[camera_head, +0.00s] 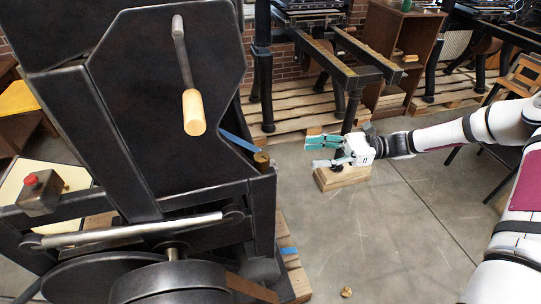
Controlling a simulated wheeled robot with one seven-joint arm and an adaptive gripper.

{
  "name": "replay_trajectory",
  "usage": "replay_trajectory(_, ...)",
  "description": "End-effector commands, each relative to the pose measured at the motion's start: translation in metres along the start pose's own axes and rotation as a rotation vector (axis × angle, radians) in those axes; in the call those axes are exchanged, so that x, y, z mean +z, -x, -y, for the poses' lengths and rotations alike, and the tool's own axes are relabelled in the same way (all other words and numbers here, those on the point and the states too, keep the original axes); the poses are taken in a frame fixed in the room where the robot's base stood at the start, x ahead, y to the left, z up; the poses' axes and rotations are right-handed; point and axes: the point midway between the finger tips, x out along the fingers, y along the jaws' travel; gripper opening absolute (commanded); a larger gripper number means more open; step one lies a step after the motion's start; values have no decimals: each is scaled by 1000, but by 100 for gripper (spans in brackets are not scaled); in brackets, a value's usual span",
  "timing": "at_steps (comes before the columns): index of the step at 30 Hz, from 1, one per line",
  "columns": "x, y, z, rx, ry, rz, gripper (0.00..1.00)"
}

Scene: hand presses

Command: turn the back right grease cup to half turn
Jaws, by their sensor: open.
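A small brass cup (261,161) sits on the right corner of the dark press frame (250,186); it looks like a grease cup. It is small, and I cannot read any turn mark on it. No other grease cup is clear to me. My gripper (312,153) is to the right of the brass cup, with its teal fingers apart and pointing left toward the press. A gap shows between the fingertips and the cup. Nothing is held between the fingers.
The press has a crank with a wooden handle (194,112) and a red button (31,180) on a box. A wooden block (342,177) appears below my gripper. Pallets and other presses stand behind. Grey floor (390,235) is mostly clear at right; a small brass-coloured piece (346,292) lies there.

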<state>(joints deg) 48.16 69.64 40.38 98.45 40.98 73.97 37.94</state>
Motion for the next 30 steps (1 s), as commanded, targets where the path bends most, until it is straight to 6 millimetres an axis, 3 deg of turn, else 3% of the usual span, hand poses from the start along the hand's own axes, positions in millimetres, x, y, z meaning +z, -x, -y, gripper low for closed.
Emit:
replay_trajectory(12, 2, -81, -3, 3, -2, 3, 54)
replay_trajectory(18, 1, -110, -2, 3, -1, 1, 54)
replay_trajectory(30, 0, -125, 0, 0, -1, 0, 54)
